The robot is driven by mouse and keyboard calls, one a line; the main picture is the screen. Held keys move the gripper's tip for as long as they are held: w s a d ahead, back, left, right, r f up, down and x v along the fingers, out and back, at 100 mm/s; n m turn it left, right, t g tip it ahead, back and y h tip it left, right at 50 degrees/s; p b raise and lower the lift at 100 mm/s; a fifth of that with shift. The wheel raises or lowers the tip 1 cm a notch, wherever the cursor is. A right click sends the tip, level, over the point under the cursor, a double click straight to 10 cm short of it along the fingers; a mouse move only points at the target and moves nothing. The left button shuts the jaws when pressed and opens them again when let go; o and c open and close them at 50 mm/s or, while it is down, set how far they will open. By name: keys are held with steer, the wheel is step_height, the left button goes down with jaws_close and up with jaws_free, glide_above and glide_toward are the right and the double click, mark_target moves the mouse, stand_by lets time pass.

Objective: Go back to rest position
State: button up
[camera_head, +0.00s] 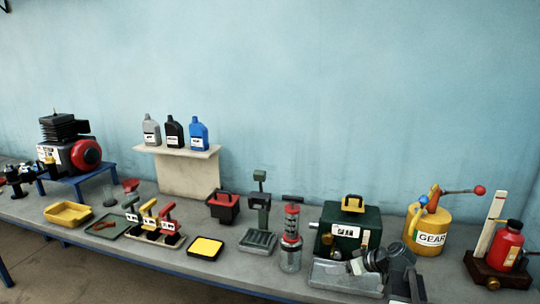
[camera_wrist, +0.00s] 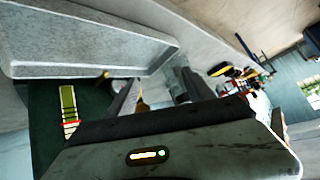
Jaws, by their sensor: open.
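My gripper (camera_head: 357,264) is at the lower right of the head view, low in front of the dark green box (camera_head: 326,226) and over the right part of the grey metal tray (camera_head: 330,277). In the wrist view my gripper (camera_wrist: 155,92) shows two separated dark fingers with nothing clearly held between them. The grey tray (camera_wrist: 85,45) fills the upper left there, and a green surface with a yellow-green striped gauge (camera_wrist: 68,104) lies beside it. A small brass-coloured part (camera_wrist: 142,104) shows near the fingers. Whether the fingers touch it cannot be told.
A glass cylinder with a red top (camera_head: 291,250) stands left of the tray. A yellow can labelled GEAR (camera_head: 429,235) and a red bottle (camera_head: 507,243) stand to the right. Several bottles stand on a raised shelf (camera_head: 184,152). Free room lies above the bench, before the blue wall.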

steer(key=s+a+f+n+g+h, duration=0.1)
steer(key=s+a+f+g, duration=0.25)
steer(key=a, duration=0.55)
steer(key=s+a+f+g+h, duration=0.1)
steer(key=s+a+f+g, duration=0.1)
steer(key=s+a, duration=0.5)
steer(key=s+d+f+m+g+h, duration=0.2)
steer(key=s+d+m+h, duration=0.2)
steer(key=s+m, duration=0.1)
steer(key=shift+d+m, duration=0.2)
steer(key=shift+m, duration=0.4)
steer(key=shift+s, duration=0.1)
